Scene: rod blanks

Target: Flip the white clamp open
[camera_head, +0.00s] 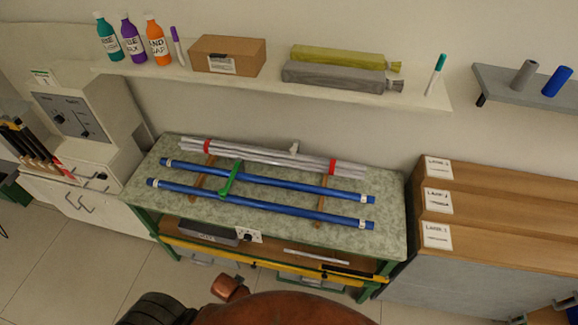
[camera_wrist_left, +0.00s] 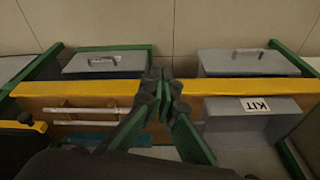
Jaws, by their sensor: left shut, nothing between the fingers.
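The white clamp (camera_head: 294,149) is small in the head view. It sits at the grey rod bundle (camera_head: 265,157) at the back of the green-topped bench (camera_head: 385,215); whether it is closed is too small to tell. A green clamp (camera_head: 230,180) lies across the two blue rods (camera_head: 270,178) in front. My left gripper (camera_wrist_left: 159,84) shows in the left wrist view, its dark and green fingers shut and empty. It is in front of the bench's lower part, away from the white clamp. My right gripper is not in view.
A yellow rail (camera_wrist_left: 100,99) crosses the wrist view, with a grey KIT box (camera_wrist_left: 240,122) and pale rods (camera_wrist_left: 85,116) near it. A wall shelf (camera_head: 270,83) with bottles and boxes is above the bench. Wooden lane racks (camera_head: 500,185) stand right of it.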

